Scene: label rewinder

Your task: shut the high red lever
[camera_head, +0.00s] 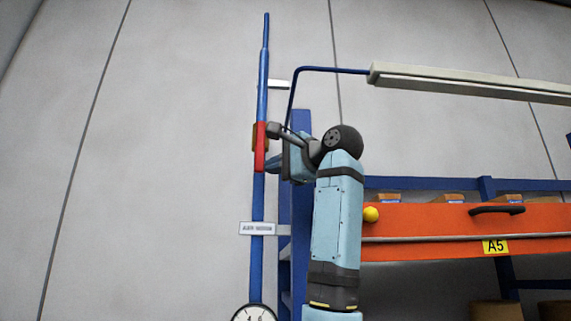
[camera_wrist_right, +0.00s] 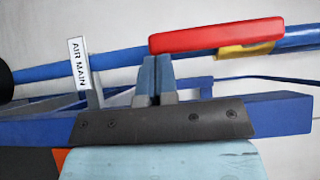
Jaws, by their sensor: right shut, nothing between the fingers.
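The red lever (camera_head: 261,148) is high on the vertical blue pipe (camera_head: 257,205), its handle lying along the pipe. A brass-yellow valve body (camera_head: 254,137) shows behind it. In the right wrist view the red lever (camera_wrist_right: 215,36) runs along the pipe above my fingertips, with the yellow valve part (camera_wrist_right: 245,50) under its right part. My right gripper (camera_head: 272,166) is just to the right of the lever's lower part. Its fingers (camera_wrist_right: 155,62) are shut together and empty, close to the lever's end; whether they touch it I cannot tell. My left gripper is out of view.
A blue upright post (camera_head: 300,215) stands right of the pipe. An AIR MAIN sign (camera_head: 258,229) and a round gauge (camera_head: 254,314) are lower on the pipe. An orange beam (camera_head: 430,232) and a lamp (camera_head: 470,83) are at right. The wall at left is clear.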

